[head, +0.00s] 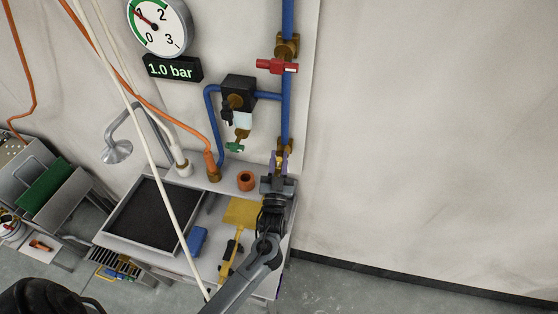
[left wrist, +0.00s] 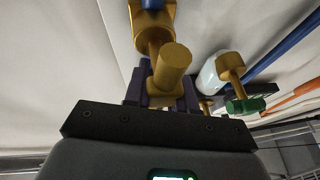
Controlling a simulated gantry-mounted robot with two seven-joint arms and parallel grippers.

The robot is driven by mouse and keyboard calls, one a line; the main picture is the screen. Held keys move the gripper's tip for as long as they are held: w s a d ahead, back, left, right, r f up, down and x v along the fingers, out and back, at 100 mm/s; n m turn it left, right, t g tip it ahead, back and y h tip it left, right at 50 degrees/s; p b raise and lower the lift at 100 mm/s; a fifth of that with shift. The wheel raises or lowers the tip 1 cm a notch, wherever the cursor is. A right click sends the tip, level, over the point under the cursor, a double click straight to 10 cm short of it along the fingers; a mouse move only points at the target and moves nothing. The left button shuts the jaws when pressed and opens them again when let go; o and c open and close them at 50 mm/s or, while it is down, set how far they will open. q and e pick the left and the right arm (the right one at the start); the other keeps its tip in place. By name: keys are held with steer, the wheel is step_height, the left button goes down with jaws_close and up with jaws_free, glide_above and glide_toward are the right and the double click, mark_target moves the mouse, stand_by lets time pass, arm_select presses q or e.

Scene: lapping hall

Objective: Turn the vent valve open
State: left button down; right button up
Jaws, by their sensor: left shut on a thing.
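A brass valve (head: 285,146) sits at the lower end of the blue vertical pipe on the wall. My left gripper (head: 280,162) is at its underside, with its purple fingers shut on the brass part. In the left wrist view the fingers (left wrist: 161,92) stand either side of a round brass stub (left wrist: 173,66), below the brass body (left wrist: 153,30). No handle on this valve can be made out. A red-handled valve (head: 277,66) is higher on the same pipe, its handle across the pipe. No label shows which one is the vent valve. My right gripper is not in view.
A gauge (head: 155,24) and a 1.0 bar display (head: 172,70) are on the wall. A filter unit with a green knob (head: 235,147) hangs left of the pipe. The bench below holds a dark tray (head: 108,219), an orange ring (head: 246,181) and a yellow tool (head: 241,212).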

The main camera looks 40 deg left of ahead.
arm_select(q)
steer(key=c, duration=1)
jaws_free()
steer(key=shift+c, duration=0.2)
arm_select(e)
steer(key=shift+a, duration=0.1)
arm_select(q)
steer(key=shift+s+f, duration=0.1)
